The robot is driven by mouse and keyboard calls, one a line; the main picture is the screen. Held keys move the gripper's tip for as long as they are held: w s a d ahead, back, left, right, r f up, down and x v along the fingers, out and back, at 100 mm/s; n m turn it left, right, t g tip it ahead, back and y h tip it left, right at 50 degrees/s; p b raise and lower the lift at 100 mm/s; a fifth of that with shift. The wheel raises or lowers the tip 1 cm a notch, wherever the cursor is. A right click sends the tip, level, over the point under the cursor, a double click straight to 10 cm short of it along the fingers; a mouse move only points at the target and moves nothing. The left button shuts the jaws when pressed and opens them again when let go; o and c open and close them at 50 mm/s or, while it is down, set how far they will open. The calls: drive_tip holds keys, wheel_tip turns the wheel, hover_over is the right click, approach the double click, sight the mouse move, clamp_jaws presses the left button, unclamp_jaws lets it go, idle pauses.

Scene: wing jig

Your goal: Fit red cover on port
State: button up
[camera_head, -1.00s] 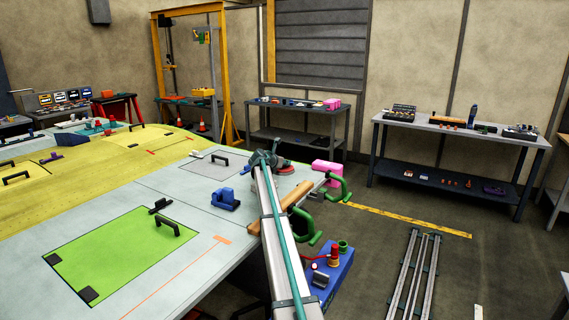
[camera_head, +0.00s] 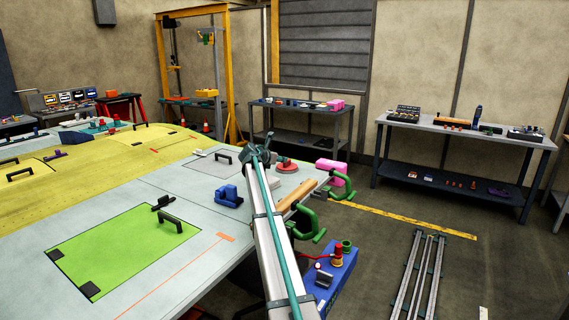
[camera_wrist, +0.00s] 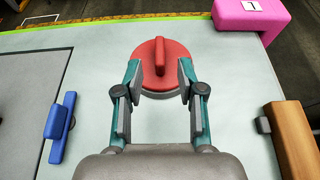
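The red cover (camera_head: 287,165) is a round disc with an upright bar handle. It lies flat near the far right edge of the pale wing panel (camera_head: 190,235). In the wrist view the cover (camera_wrist: 159,57) is ahead of my gripper (camera_wrist: 159,75), with a grey rim under its front edge. Both fingers are spread, with clear gaps to the handle. In the head view my gripper (camera_head: 256,150) is up and left of the cover, apart from it. No separate port opening shows; whether the grey rim belongs to the port or the cover, I cannot tell.
A blue block (camera_head: 229,196) stands on the panel left of my arm. A pink block (camera_head: 331,169), green clamps (camera_head: 309,222) and a wooden bar (camera_head: 298,196) line the right edge. A blue box (camera_head: 335,280) with red and green fittings sits below.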

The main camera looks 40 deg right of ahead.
drive_tip(key=shift+v, duration=1.7)
